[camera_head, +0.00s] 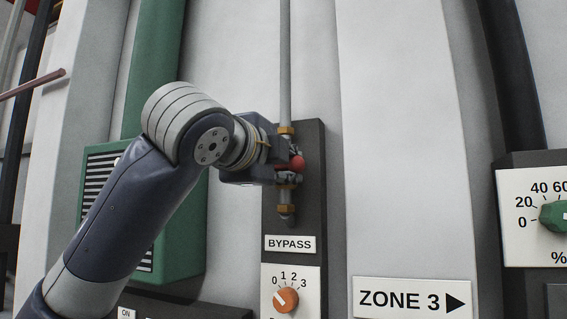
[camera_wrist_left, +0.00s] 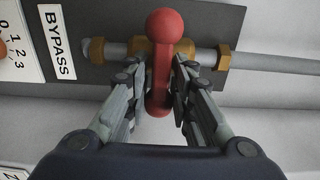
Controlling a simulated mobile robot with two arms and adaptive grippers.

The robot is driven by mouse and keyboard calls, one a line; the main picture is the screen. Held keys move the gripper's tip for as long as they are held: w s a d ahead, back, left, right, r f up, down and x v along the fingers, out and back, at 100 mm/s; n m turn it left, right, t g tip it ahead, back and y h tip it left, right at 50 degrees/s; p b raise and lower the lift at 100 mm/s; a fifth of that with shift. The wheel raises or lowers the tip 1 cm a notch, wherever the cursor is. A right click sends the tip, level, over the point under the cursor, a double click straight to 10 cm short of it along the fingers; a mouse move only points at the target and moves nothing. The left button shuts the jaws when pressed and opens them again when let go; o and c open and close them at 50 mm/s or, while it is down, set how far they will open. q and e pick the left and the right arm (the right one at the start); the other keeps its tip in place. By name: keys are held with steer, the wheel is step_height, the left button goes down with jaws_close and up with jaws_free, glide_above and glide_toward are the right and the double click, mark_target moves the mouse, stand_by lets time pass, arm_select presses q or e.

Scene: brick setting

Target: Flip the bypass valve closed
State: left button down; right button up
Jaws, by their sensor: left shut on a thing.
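The brass valve body (camera_wrist_left: 140,48) sits behind the lever on a grey pipe. Brass fittings (camera_head: 286,130) show above and below the gripper in the head view. My gripper hides most of the valve there. My right gripper is not in view.
A BYPASS label (camera_head: 290,243) and an orange dial (camera_head: 286,300) are below the valve on the dark panel. A ZONE 3 sign (camera_head: 411,298) and a green knob (camera_head: 554,215) are to the right. A green cabinet (camera_head: 185,240) stands behind my left arm.

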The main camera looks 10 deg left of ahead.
arm_select(q)
steer(key=shift+f, duration=0.15)
steer(key=c, duration=1.6)
jaws_free()
steer(key=shift+s, duration=0.1)
steer(key=shift+s, duration=0.3)
steer(key=s+a, duration=0.2)
steer(key=s, duration=0.9)
steer(key=shift+a, duration=0.1)
